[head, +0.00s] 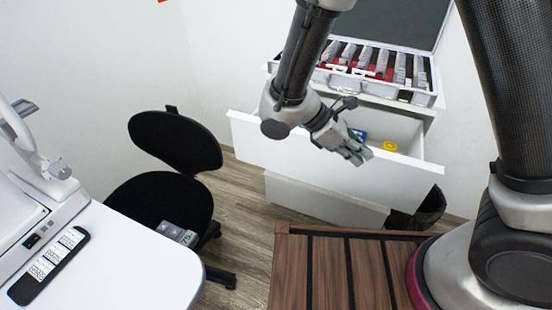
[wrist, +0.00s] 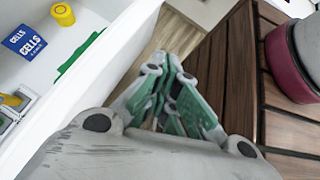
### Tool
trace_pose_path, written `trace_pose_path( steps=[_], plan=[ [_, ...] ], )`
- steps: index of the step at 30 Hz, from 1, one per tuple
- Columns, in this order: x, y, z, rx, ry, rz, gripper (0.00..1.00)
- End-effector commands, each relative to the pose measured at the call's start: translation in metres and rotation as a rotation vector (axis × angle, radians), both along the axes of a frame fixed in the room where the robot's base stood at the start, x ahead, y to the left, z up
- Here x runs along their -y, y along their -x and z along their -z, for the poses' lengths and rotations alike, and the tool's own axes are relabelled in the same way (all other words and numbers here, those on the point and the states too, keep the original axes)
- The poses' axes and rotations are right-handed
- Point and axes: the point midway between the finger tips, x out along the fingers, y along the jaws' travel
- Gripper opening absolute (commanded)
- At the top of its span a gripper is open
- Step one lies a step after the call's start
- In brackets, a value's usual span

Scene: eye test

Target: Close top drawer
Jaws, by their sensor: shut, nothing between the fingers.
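The top drawer (head: 270,146) of the white cabinet (head: 325,202) is pulled open in the head view. Its white front stands out from the cabinet body. My gripper (head: 362,156) is shut and empty, and in the head view it overlaps the drawer's front and opening. The wrist view shows the drawer (wrist: 95,75) at the left, with its front wall beside my gripper (wrist: 168,85). I cannot tell whether the fingers touch that wall. Inside lie a blue box (wrist: 23,42) marked CELLS, a yellow round item (wrist: 63,14) and a green strip (wrist: 80,58).
An open case of lenses (head: 385,70) stands on the cabinet top. A black chair (head: 175,140) is left of the cabinet, and a white table (head: 125,260) is at the front left. A dark bin (head: 430,208) stands right of the cabinet. The brown slatted deck lies in front.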

Motion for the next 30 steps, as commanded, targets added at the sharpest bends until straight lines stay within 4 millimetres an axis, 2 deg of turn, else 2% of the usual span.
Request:
trace_pose_path(
  steps=[1, 9, 14, 18, 21, 24, 30],
  plan=[
    [-0.013, -0.001, 0.019, -0.052, 0.079, -0.121, 0.0],
    [-0.086, -0.011, 0.11, -0.354, 0.536, -0.786, 0.0],
    [-0.126, -0.014, 0.156, -0.516, 0.803, -1.088, 0.0],
    [-0.17, -0.025, 0.191, -0.677, 1.075, -1.331, 0.0],
    [-0.215, -0.037, 0.184, -0.746, 1.241, -1.453, 0.0],
    [-0.239, -0.04, 0.175, -0.818, 1.376, -1.506, 0.0],
    [-0.244, -0.042, 0.169, -0.943, 1.482, -1.505, 0.0]
  ],
)
